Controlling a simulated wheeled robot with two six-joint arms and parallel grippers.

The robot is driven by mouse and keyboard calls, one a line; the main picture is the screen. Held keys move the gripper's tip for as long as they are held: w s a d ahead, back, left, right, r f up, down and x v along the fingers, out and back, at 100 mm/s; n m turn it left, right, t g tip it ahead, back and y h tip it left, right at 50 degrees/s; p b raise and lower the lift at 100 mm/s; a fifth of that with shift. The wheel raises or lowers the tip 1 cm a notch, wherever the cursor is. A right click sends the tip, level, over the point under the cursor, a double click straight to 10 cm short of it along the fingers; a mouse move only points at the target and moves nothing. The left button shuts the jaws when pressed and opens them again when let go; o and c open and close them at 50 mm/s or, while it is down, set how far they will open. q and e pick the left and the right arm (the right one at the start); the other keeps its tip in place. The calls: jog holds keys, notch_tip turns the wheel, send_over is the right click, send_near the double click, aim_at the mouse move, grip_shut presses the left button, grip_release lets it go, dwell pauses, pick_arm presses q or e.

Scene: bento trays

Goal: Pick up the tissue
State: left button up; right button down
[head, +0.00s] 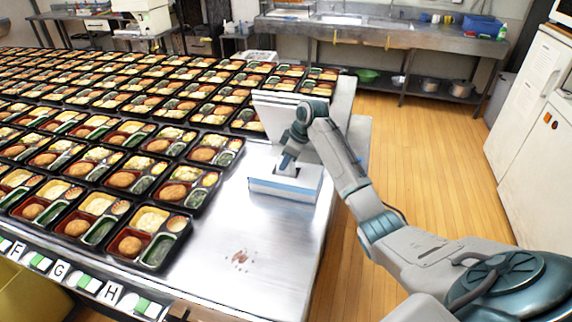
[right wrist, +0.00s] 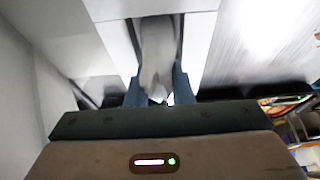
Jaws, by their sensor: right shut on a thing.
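A white and blue tissue box (head: 270,186) sits on the metal table near its right edge. My right gripper (head: 287,162) reaches down to the top of the box. In the right wrist view its blue fingers (right wrist: 160,88) are shut on a pale tissue (right wrist: 157,50) that stands between them. The white box (right wrist: 104,10) shows around the tissue in that view. In the head view the tissue is mostly hidden by the gripper. My left gripper is not in view.
Rows of black bento trays (head: 150,231) fill the table to the left. A brownish spill (head: 240,260) lies on the bare metal in front of the box. A white upright panel (head: 342,100) stands behind the box. The wooden floor (head: 425,150) is clear.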

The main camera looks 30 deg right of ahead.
jog(key=shift+r+b, duration=0.35)
jog(key=shift+r, duration=0.3)
jog(key=shift+a+r+b, duration=0.2)
jog(key=shift+r+b, duration=0.1)
jog(key=shift+r, duration=0.2)
jog(key=shift+a+r+b, duration=0.15)
jog(key=shift+r+b, duration=0.15)
jog(key=shift+r, duration=0.15)
jog(key=s+a+r, duration=0.1)
jog(key=s+a, duration=0.1)
jog(key=a, duration=0.5)
jog(key=s+a, duration=0.2)
jog(key=a, duration=0.5)
jog(key=shift+s+a+r, duration=0.35)
jog(key=shift+s, duration=0.05)
jog(key=c, duration=1.8)
grip_release()
jog(key=c, duration=0.3)
jog(key=shift+c, duration=0.2)
